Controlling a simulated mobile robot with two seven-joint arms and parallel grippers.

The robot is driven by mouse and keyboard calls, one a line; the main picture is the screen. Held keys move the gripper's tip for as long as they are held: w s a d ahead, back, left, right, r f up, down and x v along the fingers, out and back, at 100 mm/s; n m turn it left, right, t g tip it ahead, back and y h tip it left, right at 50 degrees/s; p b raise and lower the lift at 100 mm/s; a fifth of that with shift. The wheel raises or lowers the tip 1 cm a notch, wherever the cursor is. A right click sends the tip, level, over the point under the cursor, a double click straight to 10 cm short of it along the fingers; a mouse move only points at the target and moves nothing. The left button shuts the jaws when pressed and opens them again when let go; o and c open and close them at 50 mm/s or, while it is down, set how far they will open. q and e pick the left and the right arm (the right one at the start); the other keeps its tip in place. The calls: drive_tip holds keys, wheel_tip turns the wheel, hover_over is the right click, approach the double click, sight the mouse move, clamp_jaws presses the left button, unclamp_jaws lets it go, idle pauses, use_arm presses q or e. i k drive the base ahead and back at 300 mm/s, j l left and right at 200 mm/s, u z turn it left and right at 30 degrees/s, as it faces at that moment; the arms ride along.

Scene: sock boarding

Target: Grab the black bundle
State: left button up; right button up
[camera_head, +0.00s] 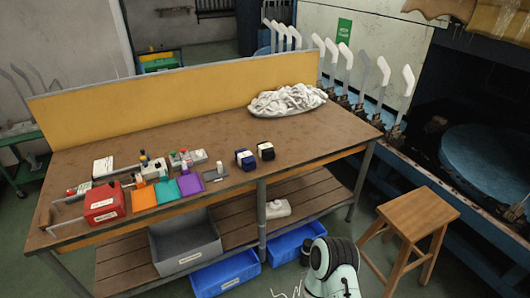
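The black bundle (265,151) is a small dark block with a pale mark on it. It sits on the brown workbench top (330,135), right of the bench's middle. A similar dark navy bundle (245,160) sits just to its left, nearer the front edge. Neither of my grippers shows in the head view, and nothing is touching either bundle.
A white cloth heap (287,100) lies behind the bundles. Colored trays, including a purple one (190,184), and a red box (104,203) fill the bench's left. A wooden stool (418,213) stands right of the bench. The bench top right of the bundles is clear.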

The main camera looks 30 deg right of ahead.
sight(266, 151)
drive_tip(key=l+u, duration=0.25)
drive_tip(key=u, duration=0.2)
drive_tip(key=i+l+u, duration=0.1)
drive_tip(key=l+u, duration=0.2)
drive_tip(key=u, duration=0.15)
drive_tip(key=l+u, duration=0.2)
drive_tip(key=l, duration=0.3)
drive_tip(key=k+l+u, duration=0.2)
drive_tip(key=l, duration=0.35)
drive_tip(key=i, duration=0.1)
